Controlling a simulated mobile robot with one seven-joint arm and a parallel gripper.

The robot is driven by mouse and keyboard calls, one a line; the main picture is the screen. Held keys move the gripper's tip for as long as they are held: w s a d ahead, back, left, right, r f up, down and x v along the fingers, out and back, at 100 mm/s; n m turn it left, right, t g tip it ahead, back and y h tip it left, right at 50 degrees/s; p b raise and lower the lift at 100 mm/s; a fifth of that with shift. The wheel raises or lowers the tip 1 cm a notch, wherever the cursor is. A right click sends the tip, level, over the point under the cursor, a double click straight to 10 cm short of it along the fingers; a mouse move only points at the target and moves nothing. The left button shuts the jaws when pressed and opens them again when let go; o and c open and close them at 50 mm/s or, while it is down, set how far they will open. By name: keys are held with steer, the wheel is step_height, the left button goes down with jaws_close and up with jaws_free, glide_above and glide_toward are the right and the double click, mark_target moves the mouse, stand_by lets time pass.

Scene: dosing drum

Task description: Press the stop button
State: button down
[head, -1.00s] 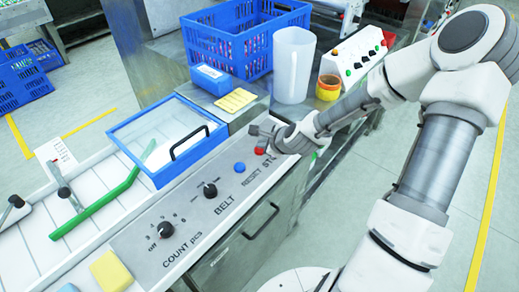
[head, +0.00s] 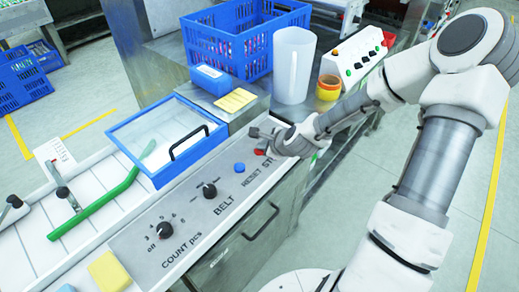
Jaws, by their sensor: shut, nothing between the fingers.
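The red stop button (head: 260,152) is on the grey control panel (head: 196,222), at its far right end. Its label reads "ST", with the rest hidden behind my arm. My gripper (head: 262,141) is shut and empty, right at the button and covering part of it in this view. I cannot tell whether the fingertips touch the button or hover just above it. The blue reset button (head: 239,168) sits to the left of the stop button.
The belt knob (head: 209,190) and count knob (head: 165,230) are further left on the panel. A blue-framed lid (head: 150,180) with a black handle lies behind it. A white jug (head: 293,66), yellow-orange tape rolls (head: 329,88) and another button box (head: 352,52) stand behind my arm.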

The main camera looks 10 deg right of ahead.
mark_target(262, 152)
stand_by(0.3)
steer(key=shift+r+p, duration=0.8)
steer(key=shift+r, duration=0.05)
steer(key=shift+r, duration=0.15)
step_height(262, 152, up, 5)
steer(key=p, duration=0.4)
stand_by(0.5)
